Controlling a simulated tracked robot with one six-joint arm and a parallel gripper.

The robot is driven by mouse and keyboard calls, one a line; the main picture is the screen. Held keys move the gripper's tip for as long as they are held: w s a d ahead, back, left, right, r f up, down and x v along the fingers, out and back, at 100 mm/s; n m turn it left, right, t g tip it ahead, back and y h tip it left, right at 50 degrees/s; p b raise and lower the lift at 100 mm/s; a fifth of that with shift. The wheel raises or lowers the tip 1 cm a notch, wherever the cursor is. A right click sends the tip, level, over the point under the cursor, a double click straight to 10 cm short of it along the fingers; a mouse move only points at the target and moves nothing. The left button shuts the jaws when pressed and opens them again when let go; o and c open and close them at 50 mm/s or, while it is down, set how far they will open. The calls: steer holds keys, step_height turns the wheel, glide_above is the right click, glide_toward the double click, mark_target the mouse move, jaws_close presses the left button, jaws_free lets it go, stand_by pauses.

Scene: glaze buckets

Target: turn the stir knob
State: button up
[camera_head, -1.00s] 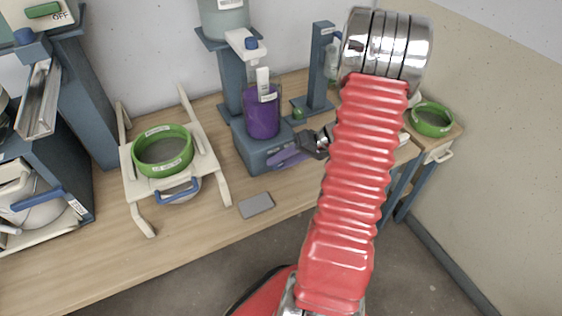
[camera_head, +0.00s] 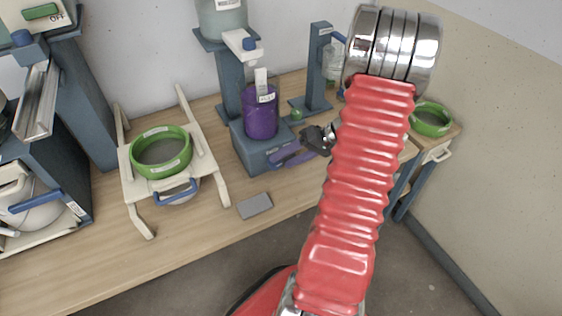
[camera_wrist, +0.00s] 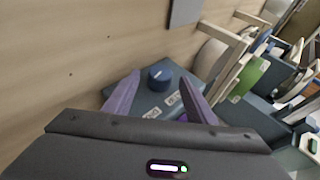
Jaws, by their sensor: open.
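The stir knob (camera_wrist: 160,74) is a dark blue round knob with a pale mark, on the blue-grey stirrer base (camera_wrist: 170,101) in the wrist view. My gripper (camera_wrist: 159,79) has its two purple fingers open, one on each side of the knob in the picture; contact cannot be made out. In the head view my gripper (camera_head: 279,158) is at the front of the stirrer base (camera_head: 249,148). The knob is not clear there. A purple bucket (camera_head: 261,118) stands on the base.
A cream stand with a green sieve (camera_head: 161,152) is left of the stirrer. A grey flat slab (camera_head: 254,205) lies at the table's front. A blue-grey stand (camera_head: 318,70) is behind right. The wooden table (camera_head: 110,250) is clear at front left.

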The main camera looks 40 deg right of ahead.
steer(key=v, duration=1.1)
stand_by(0.6)
steer(key=s+a+f+m+g+h, duration=0.1)
steer(key=s+a+m+g+h, duration=0.1)
steer(key=s+a+m+g, duration=0.3)
steer(key=a+r+n+t+h, duration=0.1)
steer(key=a+r+n, duration=0.2)
steer(key=a, duration=0.7)
steer(key=w+a+r+n+t+h, duration=0.1)
steer(key=a+r+n+h, duration=0.1)
steer(key=a+r+n, duration=0.2)
steer(key=w+a+r+n+t+h, duration=0.1)
steer(key=a+r+n+h, duration=0.1)
steer(key=a+r, duration=0.7)
steer(key=a+n, duration=0.1)
steer(key=a, duration=0.7)
steer(key=shift+n, duration=0.3)
